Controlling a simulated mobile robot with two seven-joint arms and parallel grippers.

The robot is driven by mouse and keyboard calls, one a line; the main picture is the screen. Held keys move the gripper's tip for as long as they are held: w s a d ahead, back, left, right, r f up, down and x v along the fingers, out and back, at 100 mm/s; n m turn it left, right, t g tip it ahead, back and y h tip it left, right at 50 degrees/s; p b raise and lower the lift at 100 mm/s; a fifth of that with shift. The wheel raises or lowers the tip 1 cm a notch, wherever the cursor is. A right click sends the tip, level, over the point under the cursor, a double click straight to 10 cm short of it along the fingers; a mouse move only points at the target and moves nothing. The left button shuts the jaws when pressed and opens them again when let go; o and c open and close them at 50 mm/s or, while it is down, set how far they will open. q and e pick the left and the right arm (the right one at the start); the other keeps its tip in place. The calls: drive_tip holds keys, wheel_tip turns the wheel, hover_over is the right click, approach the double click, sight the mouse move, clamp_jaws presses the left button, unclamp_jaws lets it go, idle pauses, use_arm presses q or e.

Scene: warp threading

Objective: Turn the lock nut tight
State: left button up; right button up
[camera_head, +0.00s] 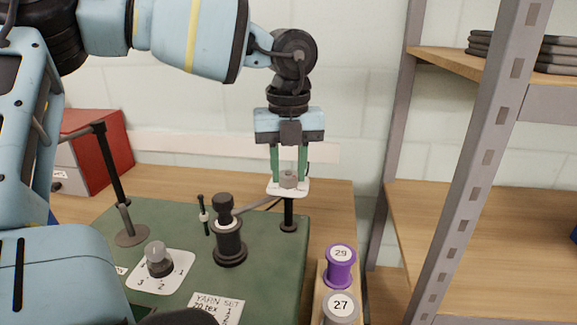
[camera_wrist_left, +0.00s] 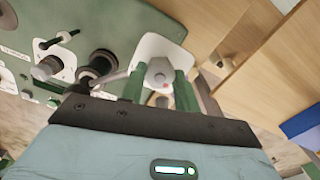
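The lock nut (camera_head: 288,180) appears to be the small grey round piece on top of a white plate (camera_head: 274,190), which stands on a short black post at the green board's far right corner. It also shows in the left wrist view (camera_wrist_left: 158,75), with a small red mark on its near side. My left gripper (camera_head: 288,176) points straight down over it. Its two green fingers are apart, one on each side of the nut, with tips near its height. In the left wrist view gaps seem to show beside the nut; contact is not clear. My right gripper is not in view.
A black spindle (camera_head: 229,242) stands left of the post, with a thin arm reaching towards it. A dial knob (camera_head: 157,256) sits on the green board (camera_head: 275,262). A purple spool (camera_head: 341,267) and grey spool (camera_head: 341,306) stand front right. A metal shelf upright (camera_head: 487,150) rises at right.

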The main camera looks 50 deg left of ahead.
use_arm(q)
drive_tip(key=shift+c, duration=1.1)
drive_tip(key=shift+m, duration=0.3)
drive_tip(key=m+b, duration=0.1)
drive_tip(key=m, duration=0.1)
drive_tip(key=shift+m, duration=0.3)
drive_tip(key=m, duration=0.3)
drive_tip(key=shift+m+b, duration=0.3)
drive_tip(key=m, duration=0.4)
drive_tip(key=shift+m, duration=0.3)
drive_tip(key=m, duration=1.2)
drive_tip(key=shift+r, duration=0.1)
drive_tip(key=shift+m, duration=0.4)
